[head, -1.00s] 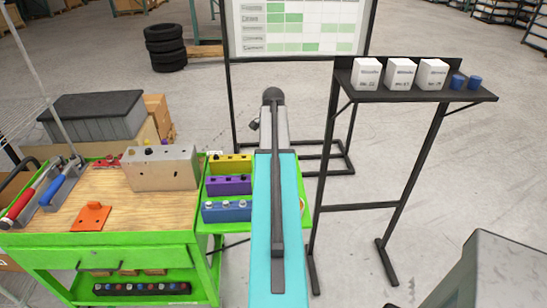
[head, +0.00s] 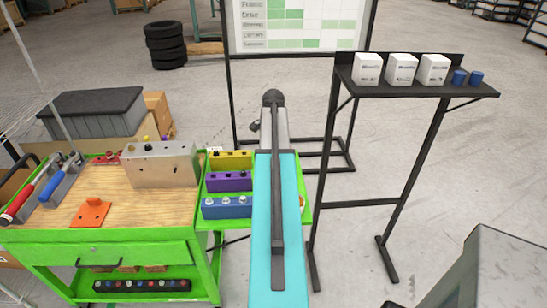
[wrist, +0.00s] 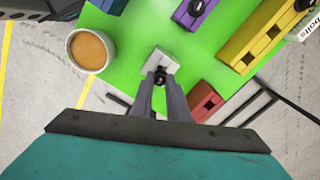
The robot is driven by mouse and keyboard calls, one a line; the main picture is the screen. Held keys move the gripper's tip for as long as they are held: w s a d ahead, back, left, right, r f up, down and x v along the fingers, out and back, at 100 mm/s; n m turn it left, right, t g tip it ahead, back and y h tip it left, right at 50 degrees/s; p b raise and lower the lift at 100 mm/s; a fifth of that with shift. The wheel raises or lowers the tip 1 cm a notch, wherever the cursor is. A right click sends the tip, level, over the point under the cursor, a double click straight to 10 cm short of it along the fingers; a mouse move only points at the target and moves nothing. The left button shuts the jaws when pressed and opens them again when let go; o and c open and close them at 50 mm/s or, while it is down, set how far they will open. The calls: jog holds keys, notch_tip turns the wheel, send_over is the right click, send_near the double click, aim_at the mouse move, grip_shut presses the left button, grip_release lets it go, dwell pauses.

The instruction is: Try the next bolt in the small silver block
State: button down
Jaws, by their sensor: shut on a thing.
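In the wrist view, the small silver block (wrist: 154,63) sits on the green side tray (wrist: 135,45). My gripper (wrist: 160,79) is shut on a small dark bolt (wrist: 160,76), at the block's near edge in the picture. The fingers cover part of the block. I cannot tell whether the bolt's tip is in a hole or above it. In the head view my arm hides the gripper and the small block. A larger silver block (head: 160,168) stands on the cart's wooden top, with bolts in its upper face.
Near the gripper are a cup of brown liquid (wrist: 90,50), a red block (wrist: 205,101), a yellow block (wrist: 262,32) and a purple block (wrist: 193,12). A blue block (head: 227,209) holds several pale bolts. A black stand (head: 420,90) with white boxes is at right.

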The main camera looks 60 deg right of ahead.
jog(key=shift+f+b, duration=0.55)
jog(key=shift+f, duration=1)
jog(key=c, duration=1.6)
grip_release()
jog(key=shift+c, duration=0.2)
jog(key=shift+r+p, duration=2.05)
jog(key=shift+r, duration=0.95)
